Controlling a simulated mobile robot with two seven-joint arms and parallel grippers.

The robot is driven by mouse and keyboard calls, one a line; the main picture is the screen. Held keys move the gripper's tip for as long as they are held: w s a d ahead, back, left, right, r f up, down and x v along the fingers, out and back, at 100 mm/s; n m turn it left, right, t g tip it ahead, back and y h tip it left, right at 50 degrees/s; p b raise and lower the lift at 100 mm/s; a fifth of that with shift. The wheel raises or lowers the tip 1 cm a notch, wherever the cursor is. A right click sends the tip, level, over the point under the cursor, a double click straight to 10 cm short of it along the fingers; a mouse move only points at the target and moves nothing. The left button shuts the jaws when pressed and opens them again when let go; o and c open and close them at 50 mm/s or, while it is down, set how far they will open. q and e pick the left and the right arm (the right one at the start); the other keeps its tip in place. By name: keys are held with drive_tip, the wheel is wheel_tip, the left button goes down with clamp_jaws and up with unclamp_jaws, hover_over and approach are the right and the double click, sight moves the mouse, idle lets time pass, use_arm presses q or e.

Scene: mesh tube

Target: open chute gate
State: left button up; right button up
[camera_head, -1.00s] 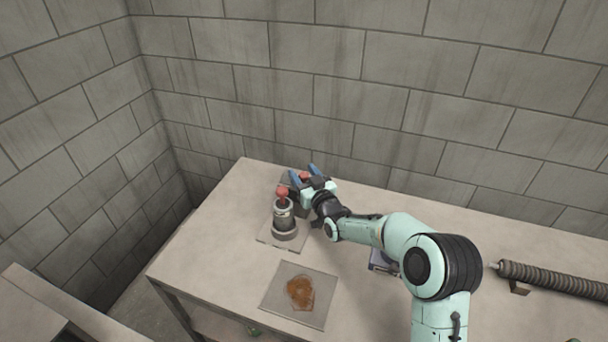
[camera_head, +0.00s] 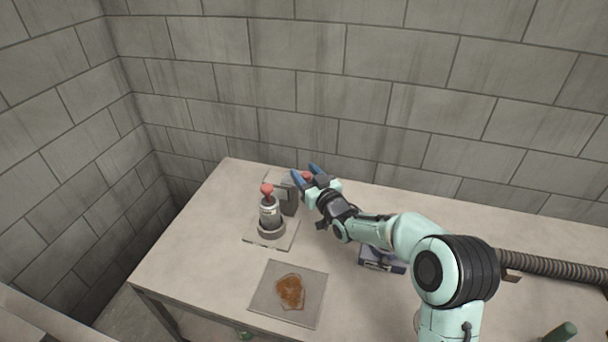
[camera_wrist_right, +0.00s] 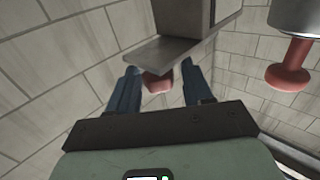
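The chute device is a grey block (camera_head: 290,196) on the table, behind a grey cylinder with a red knob on top (camera_head: 267,190). A flat grey plate (camera_wrist_right: 163,50) sticks out of the block in the right wrist view, with a red knob (camera_wrist_right: 157,82) at its outer end. My right gripper (camera_head: 307,174) is at this knob. Its blue fingers (camera_wrist_right: 158,88) stand apart on either side of the knob, with a narrow gap showing. The plate partly hides the knob and fingertips. My left gripper is not in view.
A square plate with a brown patch (camera_head: 263,308) lies near the table's front. A blue-grey box (camera_head: 381,260) sits under my right arm. A ribbed hose (camera_head: 555,268) and a green cylinder (camera_head: 562,332) are at the right. Block walls close off the back and left.

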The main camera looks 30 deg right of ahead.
drive_tip(key=shift+s, duration=0.1)
drive_tip(key=s+a+b, duration=0.1)
drive_tip(key=s, duration=1.2)
drive_tip(key=shift+s+a, duration=0.1)
idle(0.3)
